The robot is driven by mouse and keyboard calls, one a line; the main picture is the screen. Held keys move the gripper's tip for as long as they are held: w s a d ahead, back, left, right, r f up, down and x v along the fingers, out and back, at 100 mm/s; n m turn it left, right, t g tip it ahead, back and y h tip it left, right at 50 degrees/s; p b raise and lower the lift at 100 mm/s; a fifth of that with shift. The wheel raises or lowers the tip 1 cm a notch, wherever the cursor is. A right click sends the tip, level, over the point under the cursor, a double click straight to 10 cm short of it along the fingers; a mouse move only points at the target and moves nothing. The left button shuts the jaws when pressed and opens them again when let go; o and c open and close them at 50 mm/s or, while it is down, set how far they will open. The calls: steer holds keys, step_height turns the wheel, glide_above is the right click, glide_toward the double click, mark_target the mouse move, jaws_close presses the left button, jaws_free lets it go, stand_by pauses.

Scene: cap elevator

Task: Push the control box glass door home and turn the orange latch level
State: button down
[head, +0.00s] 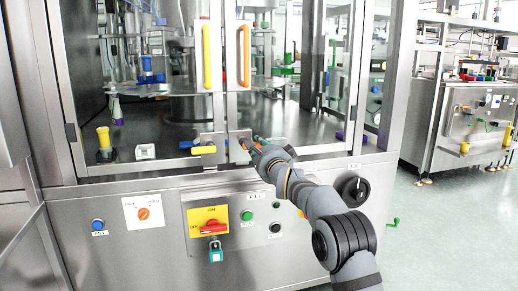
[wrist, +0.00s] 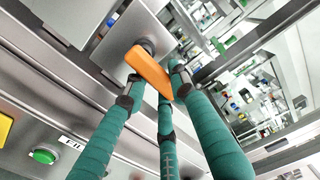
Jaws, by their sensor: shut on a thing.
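The right glass door (head: 285,158) of the cabinet carries an upright orange handle (head: 244,55). It stands beside the left door with its yellow handle (head: 207,55); I cannot tell whether it is fully home. In the wrist view the orange latch (wrist: 146,66) sits on a round dark pivot on a metal plate (wrist: 98,70) and slants down to the right. My gripper (wrist: 155,88) has its teal fingers closed around the latch's lower part. In the head view my gripper (head: 249,142) is at the door's lower left corner and hides most of the latch.
A yellow latch (head: 203,150) is on the left door's lower corner. Below are a panel with a red switch (head: 211,228), a green button (head: 247,215) and a black knob (head: 355,188). The floor (head: 420,230) to the right is mostly clear.

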steer(key=c, duration=1.5)
jaws_free()
steer(key=shift+o, duration=0.6)
steer(key=shift+s, duration=0.15)
steer(key=v, duration=1.1)
steer(key=shift+s, duration=0.4)
steer(key=shift+w, duration=0.15)
steer(key=x, duration=1.1)
steer(key=shift+w, duration=0.4)
